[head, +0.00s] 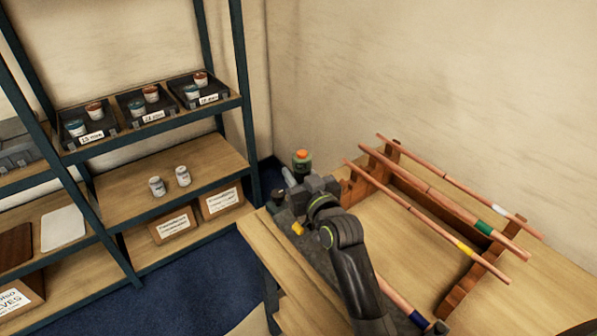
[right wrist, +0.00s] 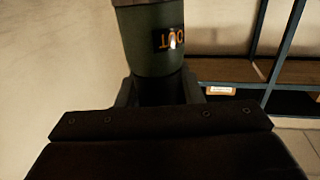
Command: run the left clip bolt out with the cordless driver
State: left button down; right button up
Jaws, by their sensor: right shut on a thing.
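My right gripper (head: 303,190) is shut on the cordless driver (head: 302,163), which shows as a dark green body with an orange top in the head view. In the right wrist view the driver's green body (right wrist: 150,40) stands between the fingers, with an orange label that seems to read "OUT" upside down. The left clip bolt cannot be made out; my right arm covers part of the bench there. My left gripper is not in view.
A wooden rack (head: 470,285) carries copper pipes (head: 430,205) with white, green and yellow bands. Another copper pipe with a blue band (head: 417,318) lies partly behind my arm. A dark mat (head: 291,248) lies on the bench (head: 262,240). Shelves with labelled bins (head: 135,108) stand left.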

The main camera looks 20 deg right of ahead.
aim_at(299, 155)
jog(key=shift+r+p, duration=2.4)
jog(key=shift+r, duration=0.35)
